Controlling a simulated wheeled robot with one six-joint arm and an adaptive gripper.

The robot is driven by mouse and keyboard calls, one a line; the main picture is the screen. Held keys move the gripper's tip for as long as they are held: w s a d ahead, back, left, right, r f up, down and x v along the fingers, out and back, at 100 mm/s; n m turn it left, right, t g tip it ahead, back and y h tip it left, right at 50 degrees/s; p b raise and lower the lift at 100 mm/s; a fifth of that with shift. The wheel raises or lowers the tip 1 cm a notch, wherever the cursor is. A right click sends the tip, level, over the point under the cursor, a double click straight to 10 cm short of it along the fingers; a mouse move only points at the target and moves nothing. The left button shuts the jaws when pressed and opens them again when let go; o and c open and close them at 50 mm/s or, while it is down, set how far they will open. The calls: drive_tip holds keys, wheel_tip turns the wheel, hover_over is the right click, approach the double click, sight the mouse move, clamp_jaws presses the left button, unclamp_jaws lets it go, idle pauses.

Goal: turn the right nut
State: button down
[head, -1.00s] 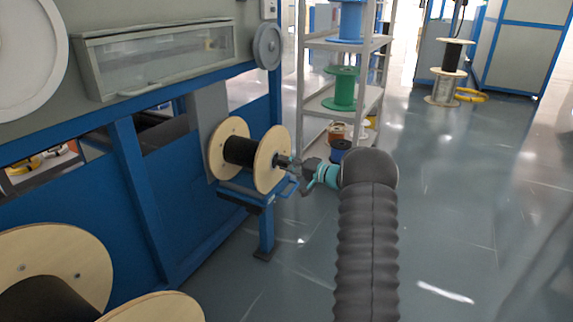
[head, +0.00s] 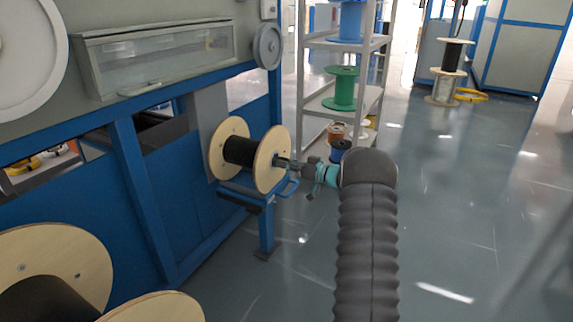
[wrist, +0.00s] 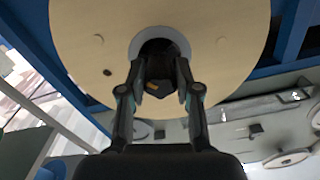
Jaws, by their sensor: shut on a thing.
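A wooden spool wound with black cable (head: 240,152) sits on the blue machine's holder in the head view. My gripper (head: 292,164) is at the centre of the spool's right flange (head: 270,172), in line with its axle. In the wrist view the pale flange (wrist: 85,45) fills the upper middle, with a grey ring (wrist: 135,48) at its centre. My gripper (wrist: 160,80) is shut on the dark nut (wrist: 158,87) in front of that ring. The fingers hide the nut's sides.
The blue machine frame (head: 140,195) stands left of my arm. A larger wooden spool (head: 75,255) is at the lower left. A shelf (head: 325,105) with a green spool (head: 343,88) stands behind.

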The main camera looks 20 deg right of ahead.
drive_tip(key=n, duration=0.5)
drive_tip(key=shift+d+n, duration=0.15)
drive_tip(key=shift+n, duration=0.15)
drive_tip(key=n, duration=0.4)
drive_tip(key=shift+n, duration=0.4)
drive_tip(key=shift+d, duration=0.1)
drive_tip(key=c, duration=0.8)
unclamp_jaws()
drive_tip(key=shift+d, duration=0.1)
drive_tip(key=shift+a, duration=0.2)
drive_tip(key=shift+n, duration=0.3)
drive_tip(key=shift+r, duration=0.15)
wheel_tip(320, 180, up, 10)
drive_tip(key=shift+w+f, duration=0.1)
drive_tip(key=shift+f, duration=0.05)
